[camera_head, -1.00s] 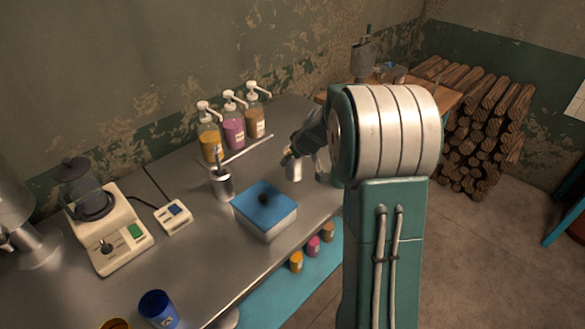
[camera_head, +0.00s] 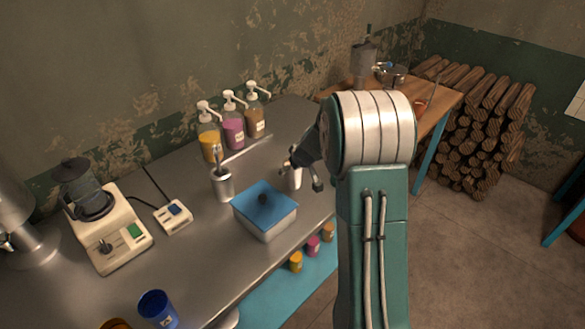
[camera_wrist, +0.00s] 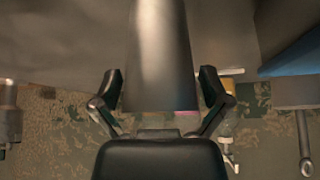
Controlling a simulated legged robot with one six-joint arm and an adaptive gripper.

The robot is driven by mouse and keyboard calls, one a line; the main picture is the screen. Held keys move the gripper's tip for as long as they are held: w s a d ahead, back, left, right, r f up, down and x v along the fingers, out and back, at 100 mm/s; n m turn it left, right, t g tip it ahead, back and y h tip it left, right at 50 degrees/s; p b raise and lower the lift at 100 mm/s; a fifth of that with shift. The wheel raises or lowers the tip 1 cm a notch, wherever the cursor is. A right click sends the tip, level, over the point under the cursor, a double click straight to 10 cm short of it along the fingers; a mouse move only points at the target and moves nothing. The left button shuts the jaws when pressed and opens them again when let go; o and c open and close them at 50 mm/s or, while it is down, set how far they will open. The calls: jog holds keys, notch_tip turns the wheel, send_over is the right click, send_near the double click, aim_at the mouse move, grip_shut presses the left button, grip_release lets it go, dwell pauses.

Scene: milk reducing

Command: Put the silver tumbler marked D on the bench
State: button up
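The silver tumbler (camera_head: 296,179) stands upright on the metal bench (camera_head: 190,262) near its front edge, to the right of the blue-lidded box. In the wrist view the tumbler (camera_wrist: 160,50) fills the middle, between the two fingers. My gripper (camera_head: 302,176) has its fingers spread on either side of the tumbler. In the wrist view my gripper (camera_wrist: 160,88) shows slim gaps between the fingers and the tumbler's sides, so it looks open. No letter D can be read on the tumbler, and part of it is hidden by the gripper.
The blue-lidded box (camera_head: 265,212) is just left of the tumbler. A grey cup with a utensil (camera_head: 222,186) and pump bottles (camera_head: 233,130) are behind. A blue cup (camera_head: 158,308) is at the front. Small jars (camera_head: 313,245) sit on a blue shelf below the bench edge.

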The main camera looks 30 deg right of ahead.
jog(key=shift+r, duration=0.1)
jog(key=a+v, duration=0.1)
jog(key=v, duration=1)
jog(key=s+a+r, duration=0.5)
jog(key=a+r, duration=0.1)
jog(key=s+a+r, duration=0.1)
jog(key=s+a, duration=0.2)
jog(key=s, duration=0.4)
jog(key=s+a+r+m, duration=0.1)
jog(key=s+a, duration=0.3)
jog(key=s, duration=0.4)
jog(key=s+a+r+g+h, duration=0.1)
jog(key=s+a, duration=0.2)
jog(key=s, duration=0.5)
jog(key=shift+s+a+m, duration=0.15)
jog(key=shift+a+m, duration=0.15)
jog(key=shift+a, duration=0.05)
